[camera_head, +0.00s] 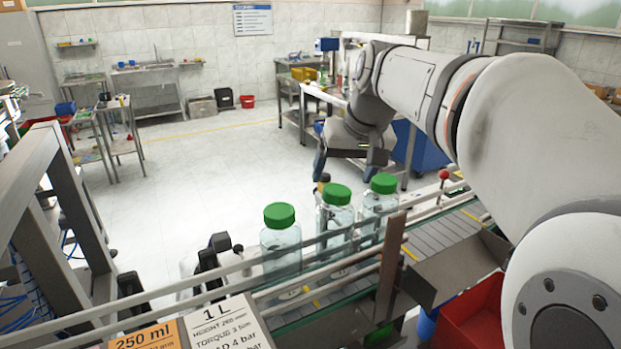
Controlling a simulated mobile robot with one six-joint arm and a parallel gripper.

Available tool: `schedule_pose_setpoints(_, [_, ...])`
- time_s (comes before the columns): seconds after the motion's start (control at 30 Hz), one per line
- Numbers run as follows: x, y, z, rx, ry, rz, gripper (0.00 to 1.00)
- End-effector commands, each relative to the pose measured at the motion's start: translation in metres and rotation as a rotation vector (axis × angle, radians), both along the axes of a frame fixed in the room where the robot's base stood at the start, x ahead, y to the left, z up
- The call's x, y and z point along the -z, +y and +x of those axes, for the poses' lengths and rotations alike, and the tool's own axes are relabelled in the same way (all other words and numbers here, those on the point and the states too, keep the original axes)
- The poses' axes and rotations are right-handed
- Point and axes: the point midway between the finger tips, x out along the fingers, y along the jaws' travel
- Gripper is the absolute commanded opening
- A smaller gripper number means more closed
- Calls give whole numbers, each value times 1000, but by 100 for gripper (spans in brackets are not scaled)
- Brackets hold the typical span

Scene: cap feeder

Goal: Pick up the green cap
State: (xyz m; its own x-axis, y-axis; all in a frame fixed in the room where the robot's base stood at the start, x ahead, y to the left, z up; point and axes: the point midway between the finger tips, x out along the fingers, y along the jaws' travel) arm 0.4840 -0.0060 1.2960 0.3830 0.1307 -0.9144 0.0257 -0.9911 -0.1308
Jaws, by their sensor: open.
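Three green caps sit on clear bottles standing in a row on the conveyor: a left cap (279,215), a middle cap (337,194) and a right cap (383,183). The frame does not show which one the task means, and no loose green cap is clear to see. My gripper (347,178) hangs from my arm above and behind the middle and right bottles. Its dark jaws are open, and I see nothing between them. I cannot tell its exact height over the caps.
Metal guard rails (240,267) run along the bottle row, with a brown upright post (390,262) in front. A red bin (470,318) stands at lower right. Signs (228,325) are at the bottom. A grey frame (60,200) stands left.

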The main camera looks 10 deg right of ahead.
Motion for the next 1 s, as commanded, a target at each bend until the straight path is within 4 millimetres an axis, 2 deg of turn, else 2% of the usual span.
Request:
schedule_pose_setpoints(0.33, [44, -4, 18, 18, 4, 0, 79])
schedule_pose_setpoints(0.63, [50, -4, 20, 22, 2, -1, 79])
schedule_pose_setpoints(1.0, [50, -5, 20, 23, 1, 0, 50])
